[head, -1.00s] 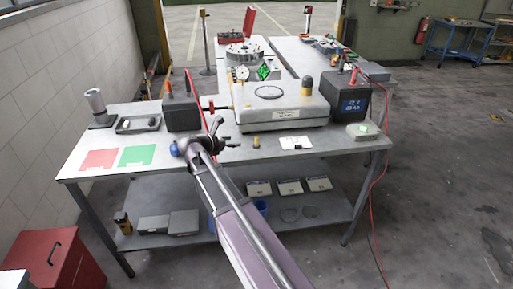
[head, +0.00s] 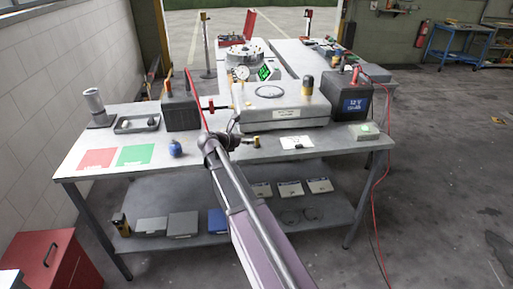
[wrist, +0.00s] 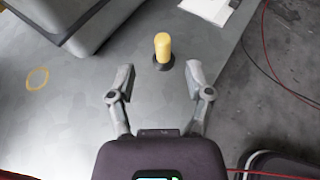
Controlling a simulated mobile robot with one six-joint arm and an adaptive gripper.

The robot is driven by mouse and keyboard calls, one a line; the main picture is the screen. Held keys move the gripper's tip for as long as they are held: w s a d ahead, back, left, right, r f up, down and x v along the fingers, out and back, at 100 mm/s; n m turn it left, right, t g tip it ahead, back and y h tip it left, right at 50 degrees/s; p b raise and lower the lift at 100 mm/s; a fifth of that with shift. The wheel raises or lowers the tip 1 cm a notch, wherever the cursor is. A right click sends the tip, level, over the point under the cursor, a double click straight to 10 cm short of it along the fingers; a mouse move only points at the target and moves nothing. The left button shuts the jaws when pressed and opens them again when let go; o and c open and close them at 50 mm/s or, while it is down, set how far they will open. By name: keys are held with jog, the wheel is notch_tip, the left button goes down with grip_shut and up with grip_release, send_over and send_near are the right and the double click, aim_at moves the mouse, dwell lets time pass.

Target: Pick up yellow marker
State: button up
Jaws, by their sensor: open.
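The yellow marker (wrist: 162,45) is a short yellow cylinder with a rounded top and a dark base. It stands on the grey bench top, and in the head view it shows small near the front edge (head: 257,142). My gripper (wrist: 158,82) is open, with one finger on each side and nothing between them. In the head view my gripper (head: 236,141) is just left of the marker, partly hidden by my own wrist.
A grey box-like unit (head: 285,126) stands behind the marker. A white card (head: 297,141) lies to its right. A blue round object (head: 175,149) and green (head: 137,155) and red (head: 97,158) mats lie left. A dark battery (head: 346,95) stands at the right.

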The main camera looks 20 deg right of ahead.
aim_at(257, 137)
jog(key=shift+w+d+f, duration=0.15)
jog(key=shift+d+f, duration=0.05)
jog(key=shift+d, duration=0.3)
jog(key=shift+d, duration=0.1)
jog(key=shift+b+x, duration=0.95)
jog(key=shift+x, duration=1.55)
jog(key=shift+d+r, duration=0.1)
grip_shut()
